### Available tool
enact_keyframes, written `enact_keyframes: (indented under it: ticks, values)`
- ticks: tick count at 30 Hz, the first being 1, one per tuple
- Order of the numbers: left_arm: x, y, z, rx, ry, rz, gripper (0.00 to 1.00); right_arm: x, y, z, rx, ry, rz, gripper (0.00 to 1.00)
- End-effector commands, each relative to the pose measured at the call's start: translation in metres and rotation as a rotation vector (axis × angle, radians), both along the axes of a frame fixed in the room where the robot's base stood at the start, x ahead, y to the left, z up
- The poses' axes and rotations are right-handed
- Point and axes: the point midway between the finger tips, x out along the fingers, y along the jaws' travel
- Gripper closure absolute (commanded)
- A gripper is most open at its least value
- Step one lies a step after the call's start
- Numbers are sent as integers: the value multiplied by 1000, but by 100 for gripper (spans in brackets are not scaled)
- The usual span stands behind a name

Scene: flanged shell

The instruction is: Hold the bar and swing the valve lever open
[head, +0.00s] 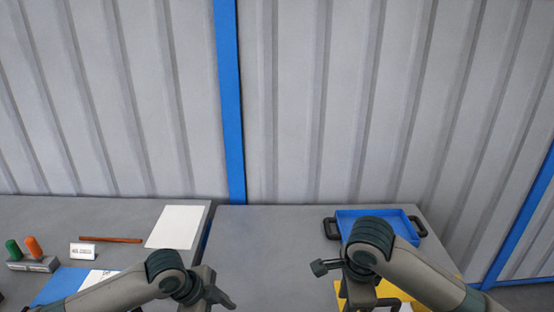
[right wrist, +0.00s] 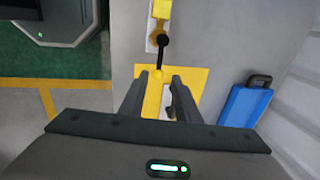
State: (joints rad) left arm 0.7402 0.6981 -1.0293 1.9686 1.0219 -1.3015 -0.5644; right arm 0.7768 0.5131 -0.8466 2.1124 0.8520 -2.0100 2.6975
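A yellow bar (right wrist: 152,97) stands on a yellow plate (right wrist: 196,80) in the right wrist view. The two fingers of my right gripper (right wrist: 157,85) are on either side of it. They look apart, and I see no clear contact with the bar. A black lever-like part with a round end (right wrist: 162,40) lies just beyond the fingertips, near a yellow fitting (right wrist: 161,9). In the head view my right wrist hides most of this fixture; part of the yellow plate (head: 392,292) shows. My left gripper (head: 216,292) is at the bottom edge, partly cut off, with nothing visible in it.
A blue tray with dark handles (head: 345,214) stands behind my right wrist. A white sheet (head: 174,227), a brown rod (head: 110,240), a small label (head: 83,251) and a block with green and orange pegs (head: 33,264) lie at the left. The bench middle is clear; a ribbed wall stands behind.

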Motion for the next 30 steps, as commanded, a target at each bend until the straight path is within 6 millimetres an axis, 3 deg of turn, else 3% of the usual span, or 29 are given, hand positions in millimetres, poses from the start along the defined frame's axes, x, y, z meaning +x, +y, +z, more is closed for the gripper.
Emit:
enact_keyframes:
  ticks: [4, 10, 23, 30]
  values:
    - [-3, 7, 17, 0, -1, 0, 59, 0, 0, 0, 0, 0, 0, 71]
    - [-5, 11, 26, 0, 0, 0, 59, 0, 0, 0, 0, 0, 0, 71]
    - [-8, 8, 23, -6, 2, 2, 59, -2, 2, -4, 5, 0, 20, 71]
    - [-28, -15, 8, -46, 6, 39, 59, -19, 20, -28, 40, -11, 205, 71]
